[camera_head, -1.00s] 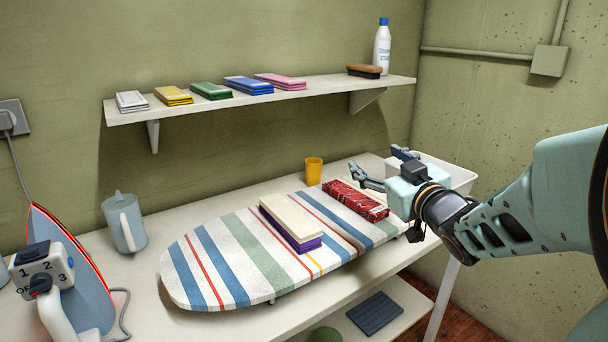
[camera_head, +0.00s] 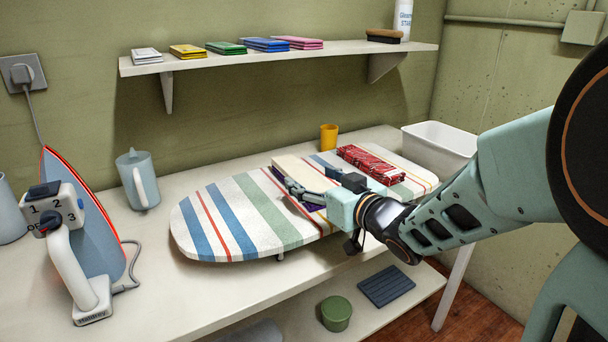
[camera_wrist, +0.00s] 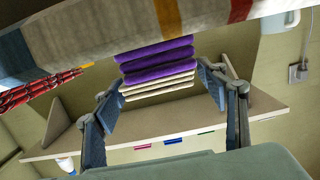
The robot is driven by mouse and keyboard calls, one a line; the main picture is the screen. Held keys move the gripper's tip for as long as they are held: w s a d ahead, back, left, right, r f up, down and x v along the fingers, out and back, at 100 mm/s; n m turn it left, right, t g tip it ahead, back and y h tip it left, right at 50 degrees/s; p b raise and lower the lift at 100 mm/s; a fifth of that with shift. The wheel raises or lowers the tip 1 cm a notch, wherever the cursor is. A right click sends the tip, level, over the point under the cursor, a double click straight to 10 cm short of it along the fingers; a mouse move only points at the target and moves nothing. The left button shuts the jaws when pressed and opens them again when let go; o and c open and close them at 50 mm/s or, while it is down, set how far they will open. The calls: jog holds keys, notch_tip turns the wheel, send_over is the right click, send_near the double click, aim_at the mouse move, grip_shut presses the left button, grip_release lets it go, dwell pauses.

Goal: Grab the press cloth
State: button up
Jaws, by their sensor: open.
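A folded cream cloth (camera_head: 298,167) lies on a folded purple cloth (camera_head: 314,206) on the striped ironing board (camera_head: 262,210). Which cloth is the press cloth I cannot tell for certain. My gripper (camera_head: 306,182) is open at the near side of this stack and partly covers it. In the wrist view, which is upside down, the purple cloth (camera_wrist: 157,60) and the cream cloth (camera_wrist: 158,87) show between my spread fingers (camera_wrist: 160,92). I cannot see any finger touching them. A red patterned folded cloth (camera_head: 371,165) lies farther right on the board.
A grey-blue iron (camera_head: 93,240) and a jug (camera_head: 139,181) stand left of the board. A yellow cup (camera_head: 328,137) stands behind it, a white bin (camera_head: 440,148) at right. A wall shelf (camera_head: 215,65) above holds several folded cloths. A green tin (camera_head: 336,315) is below.

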aim_at(301, 172)
jog(key=x, duration=0.3)
jog(key=shift+a+r+b, duration=0.1)
jog(key=shift+b, duration=0.25)
jog(key=shift+c, duration=0.3)
jog(key=c, duration=1)
jog(key=shift+r, duration=0.15)
jog(key=shift+c, duration=0.2)
